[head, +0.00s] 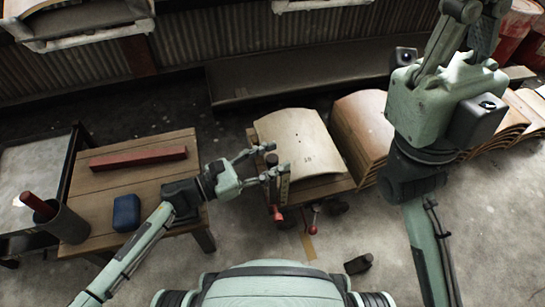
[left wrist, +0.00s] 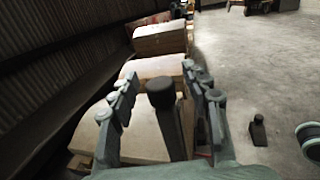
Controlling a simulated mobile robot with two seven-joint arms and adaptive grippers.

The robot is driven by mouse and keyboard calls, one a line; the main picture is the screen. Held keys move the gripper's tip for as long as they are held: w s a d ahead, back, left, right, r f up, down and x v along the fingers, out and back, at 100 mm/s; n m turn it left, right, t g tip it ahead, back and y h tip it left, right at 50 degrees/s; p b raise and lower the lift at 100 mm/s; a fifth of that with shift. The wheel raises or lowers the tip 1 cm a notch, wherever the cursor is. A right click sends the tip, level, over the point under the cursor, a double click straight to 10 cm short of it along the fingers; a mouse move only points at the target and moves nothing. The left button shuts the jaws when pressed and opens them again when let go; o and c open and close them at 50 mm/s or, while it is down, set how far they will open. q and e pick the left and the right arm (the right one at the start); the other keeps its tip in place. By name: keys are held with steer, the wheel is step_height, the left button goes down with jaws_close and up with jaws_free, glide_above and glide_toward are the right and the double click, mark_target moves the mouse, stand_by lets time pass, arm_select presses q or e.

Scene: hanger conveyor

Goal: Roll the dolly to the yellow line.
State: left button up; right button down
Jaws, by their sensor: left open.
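The dolly (head: 334,187) is a low wooden cart carrying a pale curved panel (head: 300,141). An upright post with a dark round top (head: 271,160) stands at its near left end. My left gripper (head: 262,163) is open, with its fingers on either side of the post. In the left wrist view the dark-topped post (left wrist: 166,112) stands between the spread fingers; contact is not clear. A short dull yellow strip (head: 308,246) on the floor near the dolly may be the yellow line. My right gripper (head: 470,22) is raised at the top right, its fingertips partly cut off.
A wooden table (head: 149,174) at left holds a red bar (head: 138,159), a blue object (head: 126,213) and a dark cylinder (head: 62,222). More curved panels (head: 362,125) stand to the right. A dark block (head: 358,264) lies on the floor.

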arm_select(q)
steer(key=v, duration=1.2)
steer(key=shift+r, duration=0.1)
